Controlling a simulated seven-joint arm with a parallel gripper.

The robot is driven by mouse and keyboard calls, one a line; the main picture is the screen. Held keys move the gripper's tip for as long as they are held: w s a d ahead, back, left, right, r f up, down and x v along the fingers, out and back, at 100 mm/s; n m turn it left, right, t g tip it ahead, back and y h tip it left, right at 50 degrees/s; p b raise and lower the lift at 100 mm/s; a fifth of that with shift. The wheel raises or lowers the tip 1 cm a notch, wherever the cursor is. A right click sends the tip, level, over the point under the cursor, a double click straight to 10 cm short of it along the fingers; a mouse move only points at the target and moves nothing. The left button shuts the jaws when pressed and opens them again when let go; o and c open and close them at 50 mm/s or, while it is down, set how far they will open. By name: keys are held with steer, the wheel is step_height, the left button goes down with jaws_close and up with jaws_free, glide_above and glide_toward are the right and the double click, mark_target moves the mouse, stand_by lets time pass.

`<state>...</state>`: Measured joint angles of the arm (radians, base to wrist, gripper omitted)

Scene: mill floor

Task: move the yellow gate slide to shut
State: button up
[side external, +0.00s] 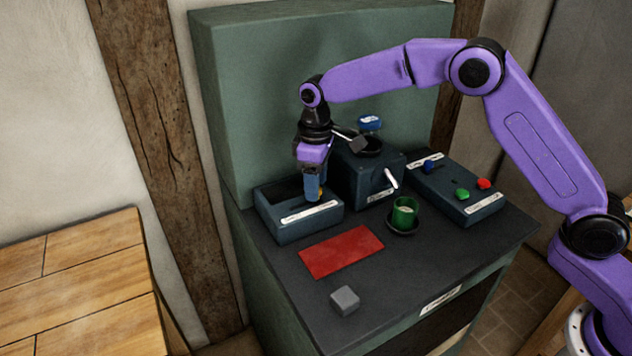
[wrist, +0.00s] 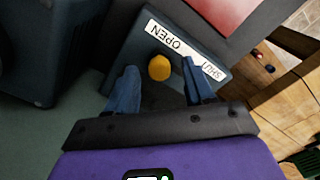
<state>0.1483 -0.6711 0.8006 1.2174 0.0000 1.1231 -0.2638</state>
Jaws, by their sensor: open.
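The yellow gate slide shows as a rounded yellow knob (wrist: 160,68) in the wrist view, beside the word OPEN on the white label (wrist: 180,42); SHUT is at the label's right end there. My gripper (side external: 315,197) points down over the box's right end. Its blue fingers (wrist: 159,75) are apart, one on each side of the knob. I cannot tell whether either touches it.
A dark blue machine (side external: 360,180) with a white lever stands close right of the box. A red mat (side external: 341,251), a grey block (side external: 345,300) and a green cup (side external: 404,212) are in front. A button panel (side external: 455,192) stands at the right. A green wall rises behind.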

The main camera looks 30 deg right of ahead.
mark_target(289, 209)
steer(key=shift+f, duration=0.25)
jaws_close()
steer(key=shift+a+r, duration=0.1)
steer(key=shift+a, duration=3.2)
steer(key=shift+c, duration=0.6)
jaws_free()
steer(key=shift+o, duration=0.6)
steer(key=shift+d, duration=0.1)
